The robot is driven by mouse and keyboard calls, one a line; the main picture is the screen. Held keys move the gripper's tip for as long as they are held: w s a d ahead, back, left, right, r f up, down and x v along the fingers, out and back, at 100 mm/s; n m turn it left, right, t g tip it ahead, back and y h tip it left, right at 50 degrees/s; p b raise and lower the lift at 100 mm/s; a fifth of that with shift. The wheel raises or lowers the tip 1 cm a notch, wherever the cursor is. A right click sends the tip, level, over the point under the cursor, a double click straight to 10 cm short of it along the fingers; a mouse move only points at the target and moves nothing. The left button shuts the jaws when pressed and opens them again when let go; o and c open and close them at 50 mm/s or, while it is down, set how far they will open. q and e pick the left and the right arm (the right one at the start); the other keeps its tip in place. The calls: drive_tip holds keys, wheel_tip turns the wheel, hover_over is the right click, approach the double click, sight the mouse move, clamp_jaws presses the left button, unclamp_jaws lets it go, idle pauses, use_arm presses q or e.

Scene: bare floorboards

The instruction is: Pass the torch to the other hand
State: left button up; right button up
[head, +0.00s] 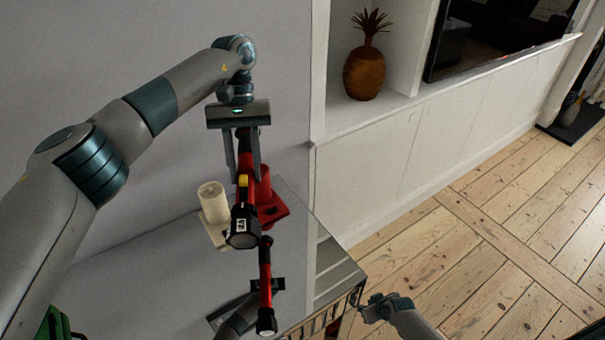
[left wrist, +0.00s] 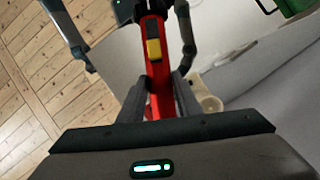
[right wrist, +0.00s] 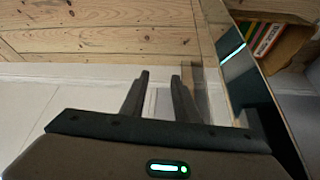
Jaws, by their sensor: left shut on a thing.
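The torch (head: 243,190) is red with a yellow switch and a black head, its head toward the lower end of the picture. My left gripper (head: 245,172) is shut on its red body and holds it above the glossy tabletop. The left wrist view shows the torch (left wrist: 155,75) between the fingers (left wrist: 158,100). A mirrored torch and arm show in the tabletop below it. My right gripper (head: 366,308) is low at the table's right edge, apart from the torch. In the right wrist view its fingers (right wrist: 160,82) are apart with nothing between them.
A cream candle (head: 213,203) and a red candle (head: 264,185) stand on the table (head: 165,270), close behind the torch. A green object (head: 54,325) is at the lower left. Books (right wrist: 265,40) sit in a shelf under the tabletop. Floorboards (head: 490,230) on the right are clear.

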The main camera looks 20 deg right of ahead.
drive_tip(key=w+a+r+n+t+y, duration=0.1)
drive_tip(key=w+r+t+y, duration=0.15)
drive_tip(key=w+r, duration=1.25)
drive_tip(key=w+a+r+n+t+y, duration=0.1)
drive_tip(key=w+a+r+n+y, duration=0.15)
drive_tip(key=r, duration=0.75)
drive_tip(key=w+a+r+n+y, duration=0.1)
drive_tip(key=w+a+r+y, duration=0.2)
drive_tip(key=r, duration=0.6)
drive_tip(key=s+a+r+n+y, duration=0.1)
drive_tip(key=a+r+n+y, duration=0.1)
drive_tip(key=a+r, duration=0.35)
drive_tip(key=s+a+r+n+y, duration=0.1)
drive_tip(key=a+r+n+y, duration=0.1)
drive_tip(key=r, duration=0.7)
drive_tip(key=n+g+y, duration=0.5)
drive_tip(key=n+g, duration=0.1)
approach(247, 179)
drive_tip(key=d, duration=0.1)
drive_tip(key=shift+s+d+f, duration=0.1)
drive_tip(key=shift+f, duration=0.15)
drive_tip(key=shift+t, duration=0.25)
drive_tip(key=shift+x, duration=6.05)
